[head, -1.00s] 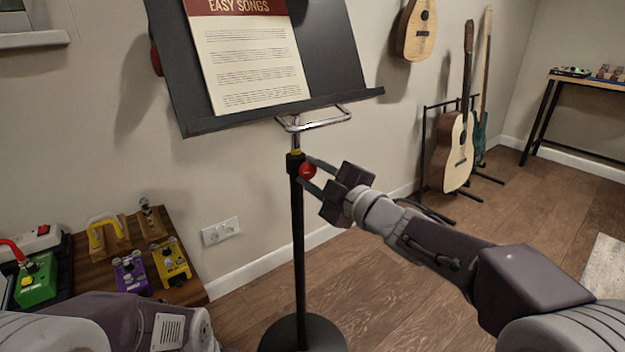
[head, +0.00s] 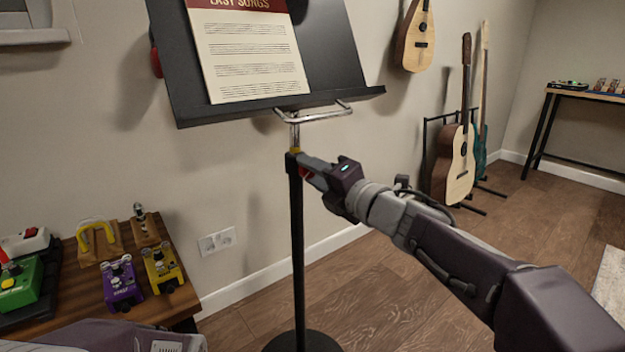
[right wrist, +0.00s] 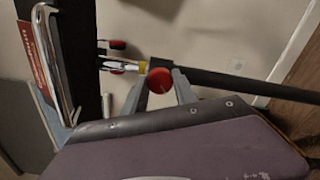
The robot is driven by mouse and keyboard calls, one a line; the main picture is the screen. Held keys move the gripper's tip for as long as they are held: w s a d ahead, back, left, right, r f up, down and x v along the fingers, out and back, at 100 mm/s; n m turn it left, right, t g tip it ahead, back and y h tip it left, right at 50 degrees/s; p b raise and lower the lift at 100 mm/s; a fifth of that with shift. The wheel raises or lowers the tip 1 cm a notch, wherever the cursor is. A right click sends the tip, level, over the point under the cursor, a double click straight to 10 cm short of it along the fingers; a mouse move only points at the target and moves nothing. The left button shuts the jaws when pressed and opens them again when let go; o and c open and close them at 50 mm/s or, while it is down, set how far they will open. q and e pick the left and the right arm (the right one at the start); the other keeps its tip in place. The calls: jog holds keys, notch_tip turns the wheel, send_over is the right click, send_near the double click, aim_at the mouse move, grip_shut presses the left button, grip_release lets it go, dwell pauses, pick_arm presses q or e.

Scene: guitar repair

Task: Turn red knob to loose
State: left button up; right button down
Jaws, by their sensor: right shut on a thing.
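The red knob (head: 306,174) sits on the right side of the black collar on the music stand's pole (head: 298,250), just below a yellow ring (head: 295,150). My right gripper (head: 304,167) is shut on the knob, and its fingers hide most of it in the head view. In the right wrist view the round red face of the knob (right wrist: 160,80) shows between the two grey fingers. My left gripper is out of view; only part of the left arm shows at the bottom left.
The stand's black desk (head: 335,50) holds a song sheet (head: 245,55) above my right gripper. A wooden table with a purple pedal (head: 121,284) and a yellow pedal (head: 162,267) stands at lower left. Guitars (head: 458,165) stand at right. The floor between is clear.

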jog(key=n+b, duration=0.2)
jog(key=n, duration=0.2)
jog(key=shift+f, duration=0.2)
jog(key=shift+n+b, duration=0.35)
jog(key=shift+n, duration=0.65)
jog(key=c, duration=1)
grip_release()
jog(key=shift+r, duration=0.1)
